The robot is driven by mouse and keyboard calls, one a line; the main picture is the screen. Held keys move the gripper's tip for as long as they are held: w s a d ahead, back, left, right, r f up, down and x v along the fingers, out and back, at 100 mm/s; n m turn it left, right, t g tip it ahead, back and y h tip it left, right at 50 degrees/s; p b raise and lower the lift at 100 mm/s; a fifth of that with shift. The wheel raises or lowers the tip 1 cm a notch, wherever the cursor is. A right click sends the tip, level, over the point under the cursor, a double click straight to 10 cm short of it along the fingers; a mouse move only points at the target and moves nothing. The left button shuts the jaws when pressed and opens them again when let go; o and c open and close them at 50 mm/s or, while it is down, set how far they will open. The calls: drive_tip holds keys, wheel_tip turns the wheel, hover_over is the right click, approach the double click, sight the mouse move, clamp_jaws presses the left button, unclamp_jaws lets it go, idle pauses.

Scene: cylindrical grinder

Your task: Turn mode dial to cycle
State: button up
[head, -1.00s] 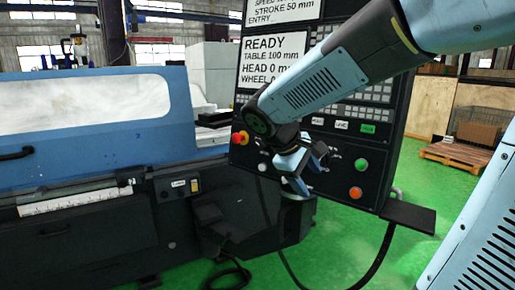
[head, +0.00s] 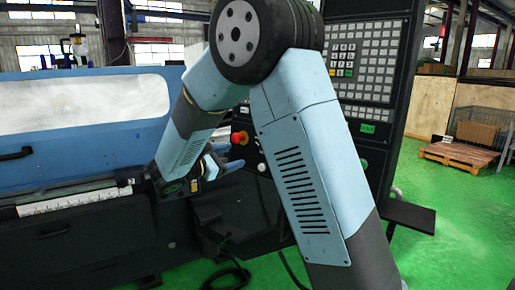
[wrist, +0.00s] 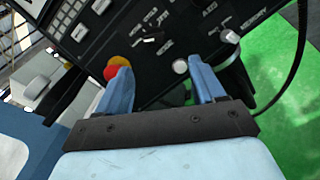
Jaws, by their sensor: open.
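My gripper (head: 222,164) is open and empty in the head view, just left of the control panel's lower part. In the wrist view its two blue fingers (wrist: 160,76) are apart, with the panel's lower face beyond them. A pale dial knob (wrist: 230,37) with small lettering around it sits on the panel, above and right of the right finger. Another small pale switch (wrist: 152,38) is further left. My arm hides most of the lower panel in the head view.
A red emergency stop on a yellow base (head: 239,138) sits at the panel's left edge, close to my gripper; in the wrist view it (wrist: 113,68) is beside the left finger. A white button (wrist: 180,67) shows between the fingers. The keypad (head: 366,62) is at right.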

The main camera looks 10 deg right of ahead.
sight(259, 146)
drive_tip(key=x, duration=0.9)
drive_tip(key=w+x, duration=0.1)
drive_tip(key=x, duration=0.3)
drive_tip(key=shift+a, duration=0.1)
drive_tip(key=shift+c, duration=0.3)
drive_tip(key=c, duration=1)
